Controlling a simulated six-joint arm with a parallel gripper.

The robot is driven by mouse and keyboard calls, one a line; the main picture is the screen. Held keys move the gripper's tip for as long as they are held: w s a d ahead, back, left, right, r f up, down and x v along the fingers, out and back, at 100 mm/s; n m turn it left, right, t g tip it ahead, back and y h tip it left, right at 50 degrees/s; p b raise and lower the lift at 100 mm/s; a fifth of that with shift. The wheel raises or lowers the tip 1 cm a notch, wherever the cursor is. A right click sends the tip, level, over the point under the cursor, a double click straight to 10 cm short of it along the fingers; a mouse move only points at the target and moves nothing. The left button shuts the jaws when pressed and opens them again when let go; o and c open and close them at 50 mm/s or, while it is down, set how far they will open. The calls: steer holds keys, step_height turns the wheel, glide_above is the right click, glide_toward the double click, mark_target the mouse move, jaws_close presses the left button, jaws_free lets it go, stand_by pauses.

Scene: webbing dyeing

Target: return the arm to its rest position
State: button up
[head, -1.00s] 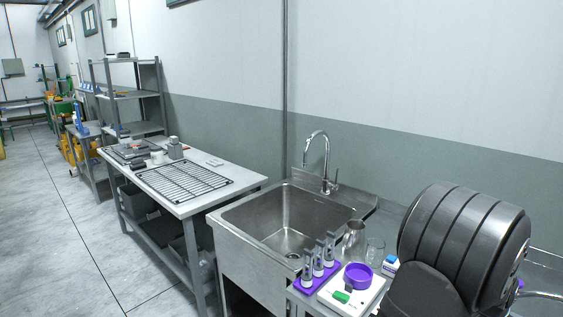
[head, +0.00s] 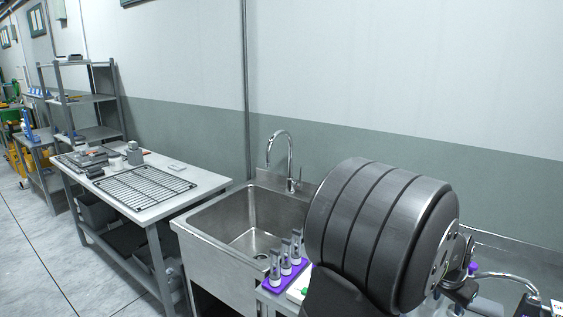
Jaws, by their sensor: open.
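My arm's large dark, ribbed link fills the right middle of the head view. My gripper (head: 466,270) shows only in part, just right of the round plate at the link's end. Its dark fingers look apart, and I see nothing held between them. A small purple item shows close by the fingers; I cannot tell whether it touches them. The arm stands in front of the counter and hides much of it.
A purple rack (head: 285,277) with three bottles stands at the counter's edge, beside the steel sink (head: 215,222) with its faucet (head: 290,160). A table (head: 210,183) with a wire rack (head: 145,188) is at left. A curved metal pipe (head: 505,278) is at right. The floor (head: 30,240) is clear.

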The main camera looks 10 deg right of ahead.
steer(key=x, duration=1.1)
steer(key=shift+f, duration=0.15)
steer(key=shift+d+r, duration=0.15)
steer(key=shift+r, duration=0.2)
step_height(320, 180, up, 4)
steer(key=shift+f, duration=0.2)
steer(key=s+r, duration=0.7)
steer(key=s, duration=0.5)
steer(key=a+r+m+g, duration=0.1)
steer(key=a+r+m, duration=0.1)
steer(key=a+r, duration=0.35)
steer(key=a+r+m, duration=0.1)
steer(key=a+r, duration=0.1)
steer(key=a, duration=0.6)
steer(key=w+a+f, duration=0.1)
steer(key=w+f, duration=0.4)
steer(key=w, duration=0.4)
steer(key=shift+w+a, duration=0.25)
steer(key=shift+w, duration=0.15)
